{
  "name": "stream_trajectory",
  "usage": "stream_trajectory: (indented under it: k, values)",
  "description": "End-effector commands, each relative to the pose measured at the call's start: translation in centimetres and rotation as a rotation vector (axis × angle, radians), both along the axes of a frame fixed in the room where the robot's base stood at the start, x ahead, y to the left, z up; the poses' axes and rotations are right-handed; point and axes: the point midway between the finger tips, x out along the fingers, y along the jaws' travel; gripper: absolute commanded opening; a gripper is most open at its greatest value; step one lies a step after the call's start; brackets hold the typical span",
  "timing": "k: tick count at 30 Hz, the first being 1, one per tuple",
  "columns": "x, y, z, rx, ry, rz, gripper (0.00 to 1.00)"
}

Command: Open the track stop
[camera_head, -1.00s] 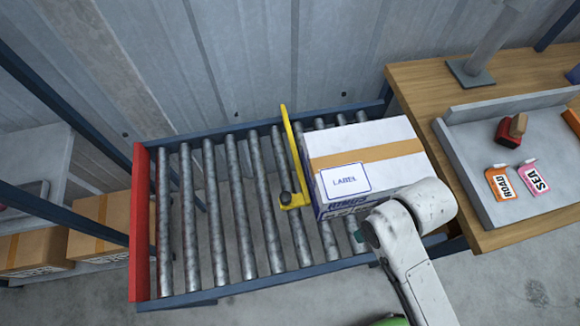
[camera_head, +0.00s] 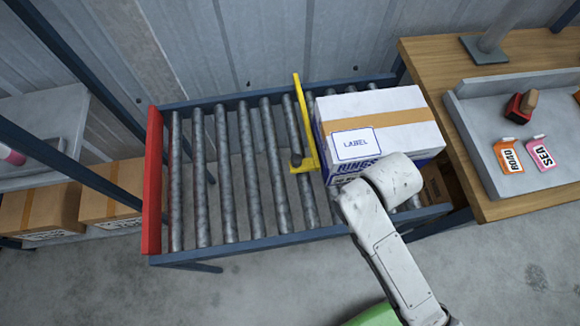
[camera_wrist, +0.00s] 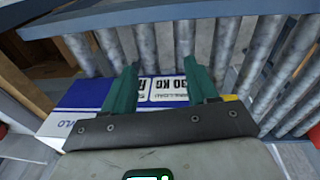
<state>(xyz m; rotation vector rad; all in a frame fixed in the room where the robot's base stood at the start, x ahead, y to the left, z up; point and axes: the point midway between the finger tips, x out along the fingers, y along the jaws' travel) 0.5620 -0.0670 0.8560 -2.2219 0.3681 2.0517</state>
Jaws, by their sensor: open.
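A white and blue box (camera_head: 385,118) with a tan tape strip and a label sits on the rollers just right of the bar. In the wrist view, my gripper (camera_wrist: 163,84) has its two green fingers spread apart with the box's printed side (camera_wrist: 165,91) showing beyond and between them. A small yellow piece (camera_wrist: 230,98) shows just right of the right finger. In the head view my arm hides the gripper.
A red end plate (camera_head: 153,180) closes the track's left end, and the rollers (camera_head: 228,170) left of the bar are empty. A wooden table (camera_head: 500,207) with a grey tray stands at right. Brown boxes (camera_head: 108,190) sit on a shelf at left.

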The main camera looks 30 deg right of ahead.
Motion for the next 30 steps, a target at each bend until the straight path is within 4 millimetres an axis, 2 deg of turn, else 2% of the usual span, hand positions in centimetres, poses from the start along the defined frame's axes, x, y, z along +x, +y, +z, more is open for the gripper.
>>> stream_trajectory:
  k: [5, 10, 15, 18, 24, 30]
  values:
    - [3.6, 1.8, -1.0, -0.092, -0.026, -0.156, 0.58]
    - [8.0, 4.9, -1.1, -0.219, -0.128, -0.361, 0.58]
    - [12.7, 9.2, 0.3, -0.332, -0.335, -0.580, 0.58]
    - [14.5, 11.4, 1.4, -0.361, -0.459, -0.676, 0.58]
    - [16.1, 13.8, 2.8, -0.373, -0.603, -0.777, 0.58]
    - [16.7, 13.0, 2.0, -0.375, -0.617, -0.790, 0.58]
